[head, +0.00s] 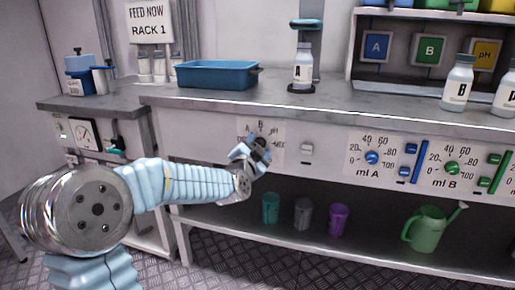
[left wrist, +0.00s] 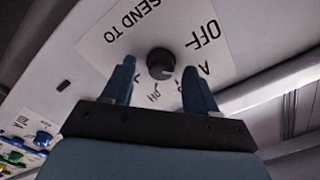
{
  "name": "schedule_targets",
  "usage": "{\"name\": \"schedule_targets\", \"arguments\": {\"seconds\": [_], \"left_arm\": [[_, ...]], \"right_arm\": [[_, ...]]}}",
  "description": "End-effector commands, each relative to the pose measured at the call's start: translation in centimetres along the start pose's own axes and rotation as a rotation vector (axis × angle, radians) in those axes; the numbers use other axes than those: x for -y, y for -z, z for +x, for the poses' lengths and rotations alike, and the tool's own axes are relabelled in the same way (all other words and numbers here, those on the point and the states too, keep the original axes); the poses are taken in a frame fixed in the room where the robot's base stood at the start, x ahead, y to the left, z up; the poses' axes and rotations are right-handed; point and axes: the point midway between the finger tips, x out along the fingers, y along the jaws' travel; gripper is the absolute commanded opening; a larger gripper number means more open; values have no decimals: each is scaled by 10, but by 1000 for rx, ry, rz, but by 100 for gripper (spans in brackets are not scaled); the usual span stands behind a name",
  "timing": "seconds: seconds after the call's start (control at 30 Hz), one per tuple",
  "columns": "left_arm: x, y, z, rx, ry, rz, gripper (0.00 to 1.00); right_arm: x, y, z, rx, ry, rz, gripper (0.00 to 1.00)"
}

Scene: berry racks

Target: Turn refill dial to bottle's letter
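A black round dial (left wrist: 160,62) sits on a white label plate (left wrist: 110,42) that reads SEND TO, OFF, A and pH; other lettering is partly hidden. In the head view the plate (head: 277,129) is on the counter front, with A, B and pH along its top. My left gripper (head: 258,148) is in front of it and hides most of the dial. In the left wrist view its two blue fingers (left wrist: 158,84) are open, one each side of the dial, with gaps showing. The dial's setting is unclear. A white bottle (head: 303,72), its letter looking like A, stands under the dispenser. My right gripper is out of view.
A blue tray (head: 217,74) is left of the dispenser (head: 306,24). Bottle B (head: 458,85) and another bottle (head: 507,95) stand at right. Cups and a green watering can (head: 427,230) sit on the lower shelf.

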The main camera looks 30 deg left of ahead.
Motion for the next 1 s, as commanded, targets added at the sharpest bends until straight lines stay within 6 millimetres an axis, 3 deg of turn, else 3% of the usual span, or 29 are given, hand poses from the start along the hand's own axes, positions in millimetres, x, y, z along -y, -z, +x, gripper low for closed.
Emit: {"name": "schedule_targets", "arguments": {"seconds": [0.23,0.37,0.8,1.0], "left_arm": [[0,0,-1,0,1,0,58],[1,0,-12,-1,2,0,58],[1,0,-112,-1,3,-1,58],[0,0,-135,0,0,0,58]], "right_arm": [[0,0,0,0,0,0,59],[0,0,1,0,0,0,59],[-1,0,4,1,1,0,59],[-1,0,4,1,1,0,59]]}}
